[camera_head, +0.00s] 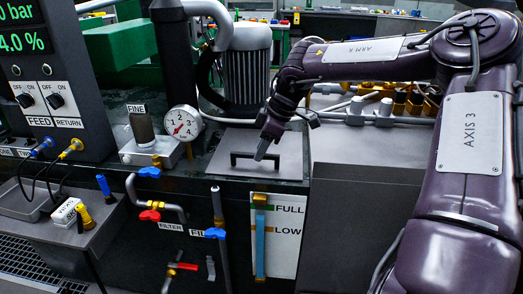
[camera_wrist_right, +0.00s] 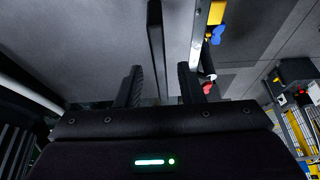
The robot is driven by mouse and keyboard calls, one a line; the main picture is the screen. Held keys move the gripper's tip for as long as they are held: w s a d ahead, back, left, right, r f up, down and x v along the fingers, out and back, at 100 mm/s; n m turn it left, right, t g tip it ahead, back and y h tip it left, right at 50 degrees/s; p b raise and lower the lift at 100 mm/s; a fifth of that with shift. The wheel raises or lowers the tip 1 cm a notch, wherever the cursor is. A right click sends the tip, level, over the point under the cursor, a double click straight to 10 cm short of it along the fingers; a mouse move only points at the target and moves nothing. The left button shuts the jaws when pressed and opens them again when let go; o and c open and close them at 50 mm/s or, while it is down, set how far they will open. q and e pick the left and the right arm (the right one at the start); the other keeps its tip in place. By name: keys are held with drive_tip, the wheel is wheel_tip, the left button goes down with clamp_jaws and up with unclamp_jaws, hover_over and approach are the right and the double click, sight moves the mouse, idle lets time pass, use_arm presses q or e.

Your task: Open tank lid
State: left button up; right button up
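The tank lid (camera_head: 285,166) is a flat grey plate on top of the dark tank, lying closed and level. A black bar handle (camera_head: 240,155) stands on it, and the handle also shows in the right wrist view (camera_wrist_right: 156,35). My right gripper (camera_head: 263,152) reaches down from the right to the handle's right end. In the right wrist view its two fingers (camera_wrist_right: 160,86) are apart, with the dark handle bar running between them and space on both sides. Whether the fingertips touch the lid cannot be told. My left gripper is out of view.
A pressure gauge (camera_head: 182,124) and a FINE filter block (camera_head: 142,135) stand left of the lid. A ribbed motor (camera_head: 245,75) stands behind it. Valves and a FULL/LOW level gauge (camera_head: 284,228) are on the front face. Fittings (camera_head: 384,110) lie behind my right arm.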

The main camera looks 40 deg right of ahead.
drive_tip(key=shift+f, duration=0.2)
drive_tip(key=shift+c, duration=0.2)
clamp_jaws()
drive_tip(key=shift+r, duration=0.1)
